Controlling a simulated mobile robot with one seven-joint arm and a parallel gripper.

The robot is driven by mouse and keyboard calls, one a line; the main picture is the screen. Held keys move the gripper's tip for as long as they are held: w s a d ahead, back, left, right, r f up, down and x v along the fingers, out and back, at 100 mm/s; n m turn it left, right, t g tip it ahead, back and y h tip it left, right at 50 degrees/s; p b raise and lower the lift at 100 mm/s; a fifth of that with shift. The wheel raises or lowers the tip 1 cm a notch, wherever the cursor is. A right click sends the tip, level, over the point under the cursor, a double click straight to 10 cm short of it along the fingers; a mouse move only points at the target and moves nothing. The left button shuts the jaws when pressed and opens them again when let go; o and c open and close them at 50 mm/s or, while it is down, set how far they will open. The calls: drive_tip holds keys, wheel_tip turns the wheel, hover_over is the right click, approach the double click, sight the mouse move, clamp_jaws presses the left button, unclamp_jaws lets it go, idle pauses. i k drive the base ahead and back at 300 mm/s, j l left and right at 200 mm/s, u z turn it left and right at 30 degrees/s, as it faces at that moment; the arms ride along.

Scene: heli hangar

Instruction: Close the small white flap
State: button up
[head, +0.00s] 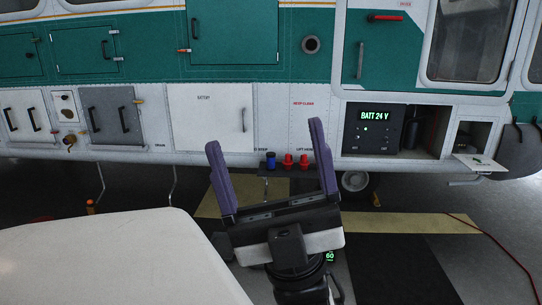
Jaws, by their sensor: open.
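The small white flap (480,164) is at the right of the head view, low on the helicopter's side. It is open, folded down and sticking outward below a small square compartment (472,138). Some small marks or parts show on its upper face, too small to make out. My gripper (265,133) is in the middle of the view, with its two purple fingers spread wide and nothing between them. It appears well to the left of the flap and apart from it.
A recessed panel with a lit "BATT 24 V" display (375,116) is left of the flap. Blue and red caps (288,161) stand on a small ledge beyond my gripper. A wheel (355,181) is below. A red cable (495,247) lies on the floor at right.

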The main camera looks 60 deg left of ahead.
sight(477, 163)
drive_tip(key=i+j, duration=0.1)
drive_tip(key=j, duration=0.6)
drive_tip(key=i+j, duration=0.15)
drive_tip(key=j, duration=0.2)
drive_tip(key=i+j, duration=0.15)
drive_tip(key=j, duration=0.2)
drive_tip(key=i+j, duration=0.1)
drive_tip(key=j, duration=0.2)
drive_tip(key=i+j, duration=0.15)
drive_tip(key=j, duration=0.2)
drive_tip(key=i+j, duration=0.9)
drive_tip(key=i, duration=0.4)
drive_tip(key=i+j, duration=0.15)
drive_tip(key=i, duration=0.45)
drive_tip(key=i+l, duration=0.7)
drive_tip(key=i, duration=0.15)
